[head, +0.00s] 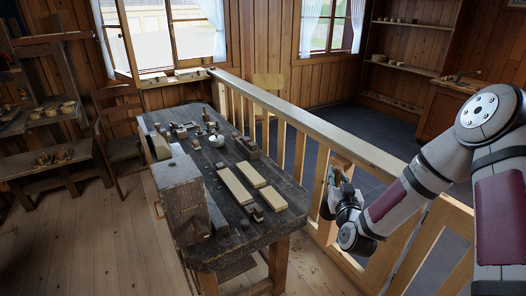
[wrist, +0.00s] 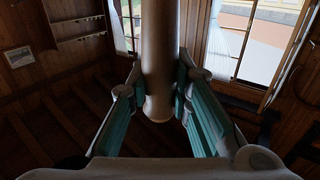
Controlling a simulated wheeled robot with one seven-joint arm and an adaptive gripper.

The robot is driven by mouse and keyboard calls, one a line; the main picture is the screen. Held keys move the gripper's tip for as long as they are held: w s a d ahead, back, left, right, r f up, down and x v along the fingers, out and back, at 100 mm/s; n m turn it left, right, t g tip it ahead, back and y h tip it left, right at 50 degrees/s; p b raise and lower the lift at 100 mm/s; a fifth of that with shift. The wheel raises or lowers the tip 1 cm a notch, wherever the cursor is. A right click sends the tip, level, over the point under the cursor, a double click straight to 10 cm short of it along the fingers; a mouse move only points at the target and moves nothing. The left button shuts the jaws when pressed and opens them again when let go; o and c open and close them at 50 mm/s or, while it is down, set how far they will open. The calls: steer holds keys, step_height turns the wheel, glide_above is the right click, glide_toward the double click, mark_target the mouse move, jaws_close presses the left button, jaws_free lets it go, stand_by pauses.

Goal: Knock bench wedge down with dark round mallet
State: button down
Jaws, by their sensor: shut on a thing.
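My gripper (head: 340,192) is at the right of the workbench, in front of the wooden railing, apart from the bench top. Several small dark pieces lie on the workbench (head: 222,240); I cannot tell which is the bench wedge. One small dark block (head: 255,212) lies near the front end.
Pale boards (head: 234,186) and a white bowl (head: 216,141) lie on the bench. A large brown block (head: 181,197) stands at its left side. The railing (head: 300,122) runs along the bench's right. Chairs and shelves stand behind. Floor at the front left is clear.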

steer(key=w+a+f+n+y+b, duration=0.1)
steer(key=w+a+f+y+b, duration=0.2)
steer(key=w+b, duration=0.7)
steer(key=s+a+r+n+g+y+p, duration=0.2)
steer(key=a+r+n+y+p, duration=0.15)
steer(key=a, duration=0.35)
steer(key=s+a+r+n+g+y+p, duration=0.1)
steer(key=a+r+n+g+y+p, duration=0.2)
steer(key=a, duration=0.4)
steer(key=s+a+r+n+g+y+p, duration=0.2)
steer(key=a+r+n+y, duration=0.1)
steer(key=a+y, duration=0.3)
step_height(320, 180, down, 6)
steer(key=a+h+b, duration=0.1)
steer(key=shift+a, duration=0.35)
steer(key=shift+f, duration=0.15)
